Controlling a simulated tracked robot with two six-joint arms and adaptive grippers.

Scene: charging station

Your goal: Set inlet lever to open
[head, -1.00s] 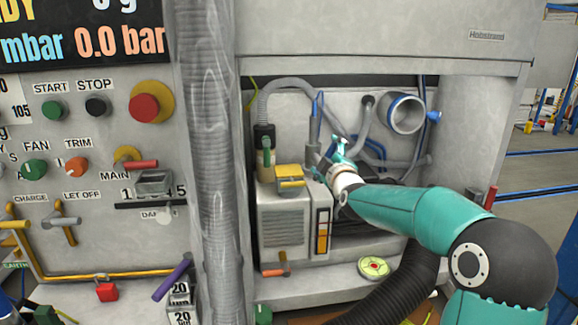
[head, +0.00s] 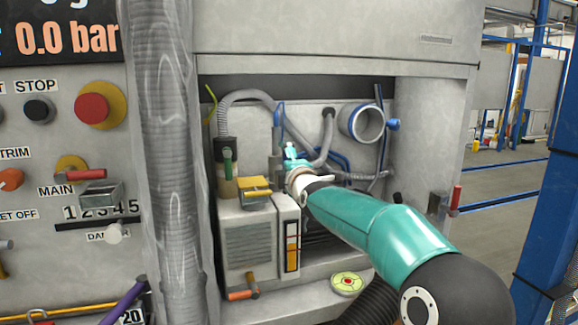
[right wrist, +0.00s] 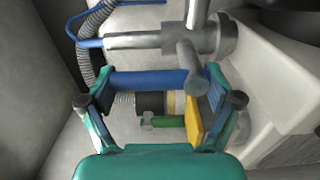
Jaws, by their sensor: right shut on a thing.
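My right gripper (head: 291,163) reaches into the recess of the grey cabinet, behind and above the pump unit. In the right wrist view its teal fingers (right wrist: 158,108) are on either side of a blue bar-shaped handle (right wrist: 150,80), and it is shut on this handle. The handle lies crosswise near a grey metal fitting (right wrist: 190,60), which I take to be the inlet valve. In the head view the gripper and wrist hide the handle, so its set position cannot be read. My left gripper is not in view.
The grey pump unit (head: 248,245) with a yellow cap (head: 254,187) stands left of my right arm. Grey hoses (head: 240,97) and a round port with a blue rim (head: 361,122) lie around and above the gripper. A green-red disc (head: 347,283) lies on the ledge below.

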